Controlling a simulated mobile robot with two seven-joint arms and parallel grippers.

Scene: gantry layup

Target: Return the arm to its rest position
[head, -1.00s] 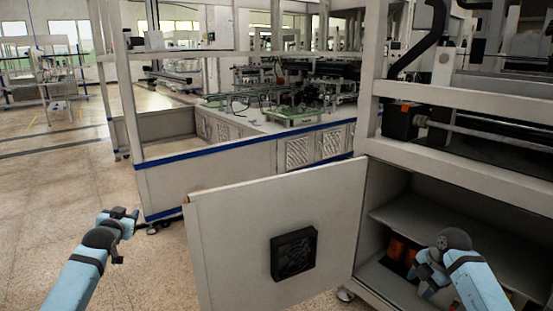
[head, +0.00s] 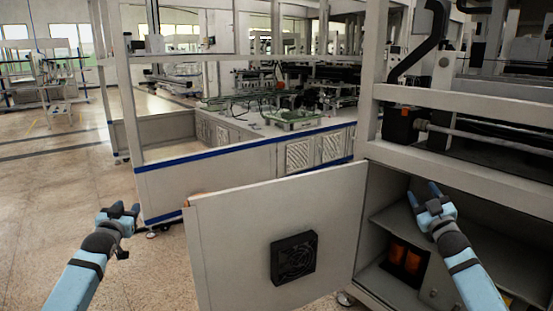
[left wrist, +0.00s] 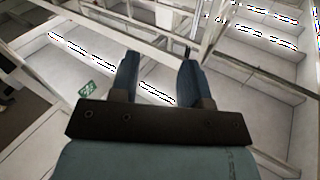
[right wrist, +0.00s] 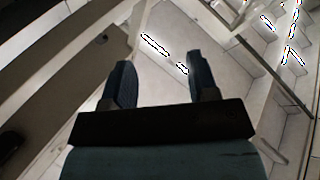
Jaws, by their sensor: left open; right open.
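My right gripper (head: 430,195) is raised in front of the open cabinet on the right, its fingers apart and pointing up. In the right wrist view its two fingers (right wrist: 158,82) stand apart with nothing between them. My left gripper (head: 119,212) is over the floor at the left, apart from everything. In the left wrist view its fingers (left wrist: 157,78) are spread and empty.
The cabinet door (head: 230,245) with a black fan (head: 293,257) stands open between my arms. Orange parts (head: 404,257) sit inside the cabinet, below a shelf. A frame beam (head: 470,102) runs above the opening. The floor at left (head: 50,190) is clear.

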